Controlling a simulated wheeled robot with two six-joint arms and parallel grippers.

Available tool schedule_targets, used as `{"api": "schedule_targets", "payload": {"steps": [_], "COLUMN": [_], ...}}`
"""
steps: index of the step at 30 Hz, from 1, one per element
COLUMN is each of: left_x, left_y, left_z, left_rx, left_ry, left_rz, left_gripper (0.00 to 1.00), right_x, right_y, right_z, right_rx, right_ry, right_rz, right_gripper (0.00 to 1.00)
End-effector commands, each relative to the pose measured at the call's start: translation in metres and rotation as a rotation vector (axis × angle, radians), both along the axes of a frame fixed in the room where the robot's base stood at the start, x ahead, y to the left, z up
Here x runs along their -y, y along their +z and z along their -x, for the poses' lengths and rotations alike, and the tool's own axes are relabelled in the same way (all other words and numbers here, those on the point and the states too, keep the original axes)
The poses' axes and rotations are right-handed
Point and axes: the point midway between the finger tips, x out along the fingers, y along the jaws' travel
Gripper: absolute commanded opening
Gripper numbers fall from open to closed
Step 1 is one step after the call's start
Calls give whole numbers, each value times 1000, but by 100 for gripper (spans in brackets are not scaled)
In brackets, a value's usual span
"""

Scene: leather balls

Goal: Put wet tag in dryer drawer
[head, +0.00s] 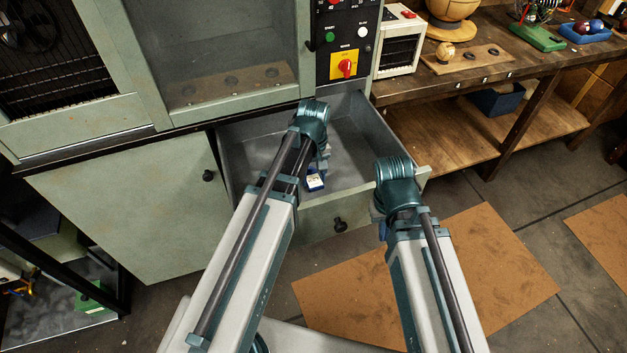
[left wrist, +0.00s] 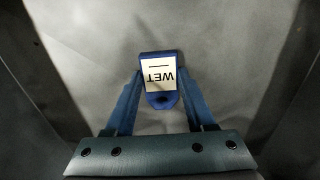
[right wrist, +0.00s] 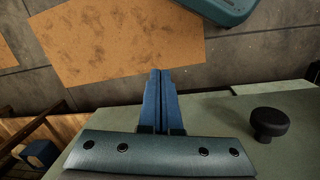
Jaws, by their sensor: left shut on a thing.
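The wet tag (head: 314,183) is a small blue tag with a white label. In the left wrist view the tag (left wrist: 158,78) reads "WET" upside down and sits between the two blue fingers. My left gripper (left wrist: 158,95) is shut on it. The dryer drawer (head: 256,147) is pulled open, grey inside and empty. The tag is over the drawer's inside; its height above the floor of the drawer is hard to tell. My right gripper (right wrist: 160,75) is shut and empty, outside the drawer front, near the black knob (right wrist: 269,124).
The green dryer cabinet has a control panel (head: 347,40) above the drawer. A workbench (head: 470,75) with balls and a blue tray (head: 583,33) stands at the right. Brown mats (head: 480,255) lie on the floor. A closed cabinet door (head: 130,200) is left of the drawer.

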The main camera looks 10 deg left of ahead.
Motion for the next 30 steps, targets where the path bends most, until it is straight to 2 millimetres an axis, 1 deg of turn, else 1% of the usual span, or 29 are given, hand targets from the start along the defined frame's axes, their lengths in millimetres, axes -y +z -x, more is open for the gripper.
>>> {"api": "schedule_targets", "payload": {"steps": [6,10,11,15,16,25,30], "left_x": [0,0,0,0,0,0,0], "left_y": [1,-3,-2,-2,-2,-1,6], "left_z": [0,0,0,0,0,0,0], "left_rx": [0,0,0,0,0,0,0], "left_ry": [0,0,0,0,0,0,0], "left_rz": [0,0,0,0,0,0,0], "left_gripper": [0,0,58,84,85,85,85], "right_x": [0,0,0,0,0,0,0], "right_y": [1,-4,-2,-2,-2,-1,6], "right_z": [0,0,0,0,0,0,0], "right_rx": [0,0,0,0,0,0,0], "right_ry": [0,0,0,0,0,0,0], "right_rz": [0,0,0,0,0,0,0], "right_gripper": [0,0,0,0,0,0,0]}}
